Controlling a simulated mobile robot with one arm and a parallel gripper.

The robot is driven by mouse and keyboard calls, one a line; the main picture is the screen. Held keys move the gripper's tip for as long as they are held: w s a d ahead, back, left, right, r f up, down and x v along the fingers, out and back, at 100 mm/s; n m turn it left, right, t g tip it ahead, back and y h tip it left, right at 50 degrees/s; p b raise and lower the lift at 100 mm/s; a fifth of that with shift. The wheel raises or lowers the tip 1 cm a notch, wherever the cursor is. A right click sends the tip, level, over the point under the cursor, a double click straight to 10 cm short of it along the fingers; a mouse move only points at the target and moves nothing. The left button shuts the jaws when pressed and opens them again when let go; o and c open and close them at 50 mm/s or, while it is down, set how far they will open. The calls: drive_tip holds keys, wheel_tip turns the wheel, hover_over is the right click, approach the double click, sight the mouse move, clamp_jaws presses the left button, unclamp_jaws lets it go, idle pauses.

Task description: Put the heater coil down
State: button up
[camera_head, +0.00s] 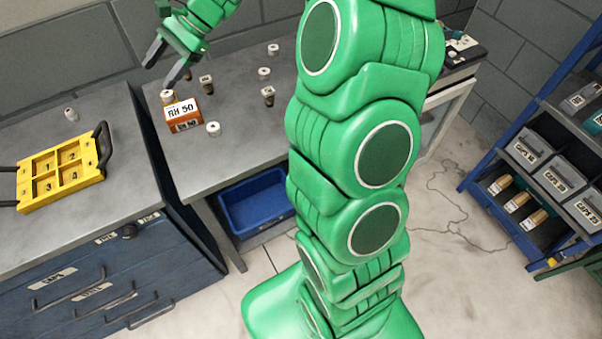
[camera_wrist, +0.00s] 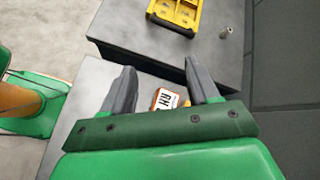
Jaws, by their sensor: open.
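My gripper (camera_head: 161,73) is open above the left part of the grey table (camera_head: 235,160). Its two dark fingers also show in the wrist view (camera_wrist: 159,68), apart, with nothing seen held between them. Just below the fingertips stands an orange box (camera_head: 186,126) with a white label reading "RH 50" or similar. The box also shows between the fingers in the wrist view (camera_wrist: 158,101). A small pale round piece (camera_head: 167,96) is at the box's back left; whether they touch I cannot tell. Which small piece is the heater coil I cannot tell.
A yellow numbered tray (camera_head: 62,190) with black handles lies on the left cabinet (camera_head: 120,225). A blue bin (camera_head: 255,205) sits below. A blue rack (camera_head: 485,195) stands right.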

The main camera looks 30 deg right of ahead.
drive_tip(key=s+r+n+g+h, duration=0.15)
drive_tip(key=s+n+h, duration=0.4)
drive_tip(key=s, duration=1.25)
drive_tip(key=s+d+n+h, duration=0.2)
drive_tip(key=s+d, duration=0.4)
drive_tip(key=s, duration=0.4)
drive_tip(key=s+d+f+n+h, duration=0.1)
drive_tip(key=s+d+n+h, duration=0.2)
drive_tip(key=s+d, duration=0.3)
drive_tip(key=s+n, duration=0.1)
drive_tip(key=s, duration=0.3)
drive_tip(key=shift+s+d+f, duration=0.25)
drive_tip(key=shift+s+d, duration=0.15)
